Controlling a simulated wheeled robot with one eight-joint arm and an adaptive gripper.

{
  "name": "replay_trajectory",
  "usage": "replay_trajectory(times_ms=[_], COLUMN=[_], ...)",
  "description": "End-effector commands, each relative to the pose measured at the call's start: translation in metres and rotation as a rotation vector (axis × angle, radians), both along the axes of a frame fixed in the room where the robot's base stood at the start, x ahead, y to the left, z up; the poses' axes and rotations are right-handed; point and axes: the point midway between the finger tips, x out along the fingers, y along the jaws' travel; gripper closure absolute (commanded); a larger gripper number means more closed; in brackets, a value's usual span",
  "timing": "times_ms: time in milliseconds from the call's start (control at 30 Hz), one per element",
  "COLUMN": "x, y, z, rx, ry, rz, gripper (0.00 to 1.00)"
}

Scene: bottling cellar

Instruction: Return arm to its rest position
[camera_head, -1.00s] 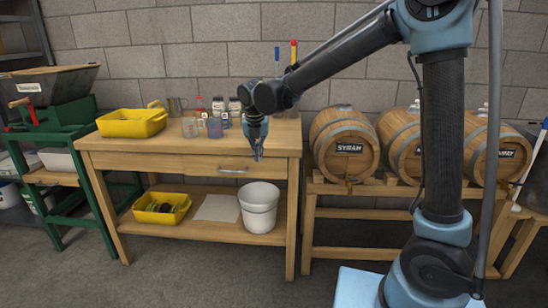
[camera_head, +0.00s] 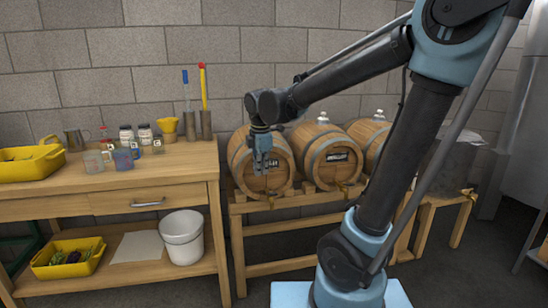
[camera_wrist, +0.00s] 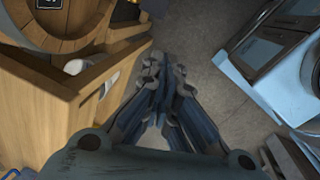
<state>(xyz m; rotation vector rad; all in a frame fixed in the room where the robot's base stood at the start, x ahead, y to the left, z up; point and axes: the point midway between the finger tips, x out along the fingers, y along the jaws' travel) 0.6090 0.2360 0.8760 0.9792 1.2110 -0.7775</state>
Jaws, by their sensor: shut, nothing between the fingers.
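My arm is raised and bent, with its upper part at the right of the head view. My gripper (camera_head: 263,166) points downward in front of the leftmost barrel (camera_head: 262,160) and covers part of its label.
A wooden bench (camera_head: 180,171) at left holds a yellow bin (camera_head: 30,162), jars and cups. Below are a white bucket (camera_head: 182,237) and another yellow bin (camera_head: 68,258). Barrels rest on a wooden rack (camera_head: 237,208). A metal tank (camera_head: 515,110) stands at right.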

Motion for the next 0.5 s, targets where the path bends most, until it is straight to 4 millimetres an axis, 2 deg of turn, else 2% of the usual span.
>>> replay_trajectory(times_ms=[33,200,500], x=[-0.006,-0.027,-0.077], y=[-0.021,-0.076,-0.155], z=[-0.001,-0.009,-0.034], rx=[0.017,0.074,0.177], ry=[0.003,0.011,0.02], rz=[-0.09,-0.398,-0.94], gripper=[1.0,1.0,1.0])
